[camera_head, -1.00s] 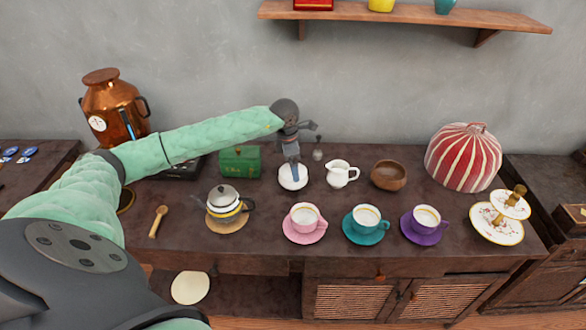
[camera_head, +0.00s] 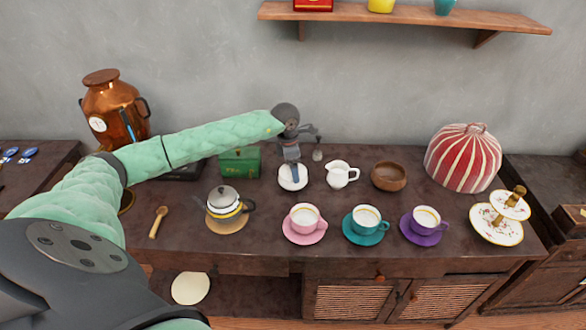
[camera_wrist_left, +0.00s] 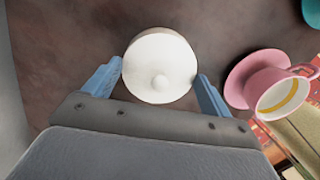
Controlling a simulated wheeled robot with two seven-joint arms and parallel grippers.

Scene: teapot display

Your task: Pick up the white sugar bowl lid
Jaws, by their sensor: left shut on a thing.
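The white sugar bowl (camera_head: 293,187) stands on the dark counter, between the green box and the white creamer. Its round white lid with a small central knob (camera_wrist_left: 160,80) fills the upper middle of the left wrist view. My left gripper (camera_head: 294,176) reaches down onto it from above. In the left wrist view the two blue fingers of my left gripper (camera_wrist_left: 160,72) are at opposite sides of the lid's rim, shut on it. Whether the lid is lifted off the bowl cannot be told. My right gripper is not in view.
The white creamer (camera_head: 341,174) stands close to the right of the bowl, and the green box (camera_head: 240,163) to the left. The pink cup (camera_head: 304,217) is in front, with the teapot (camera_head: 225,205) at front left. A wooden bowl (camera_head: 388,176) is farther right.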

